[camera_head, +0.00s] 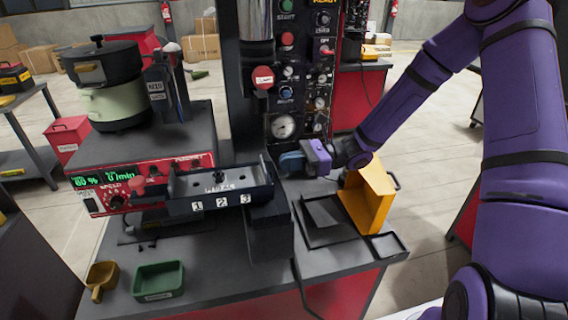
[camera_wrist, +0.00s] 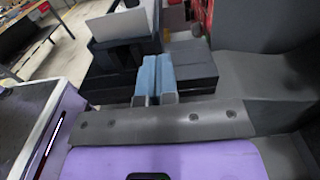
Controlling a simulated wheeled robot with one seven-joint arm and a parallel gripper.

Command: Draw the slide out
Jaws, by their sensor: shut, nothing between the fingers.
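The slide seems to be the dark blue tray-like piece (camera_head: 219,201) with white labels 1, 2 and 3 on its front. It sits on the bench in front of the control panel, between the red display unit and a dark block (camera_head: 268,214). My gripper (camera_head: 288,162) is just right of the slide's right end, above the bench. In the wrist view its two light blue fingers (camera_wrist: 155,78) are together with nothing between them. Dark blocks lie just beyond the fingertips there. I cannot tell whether the fingers touch any of them.
A red unit with a green display (camera_head: 120,185) stands at left, with a pot (camera_head: 115,106) above it. A green tray (camera_head: 158,281) and a tan scoop (camera_head: 101,280) lie front left. The panel (camera_head: 300,70) rises behind.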

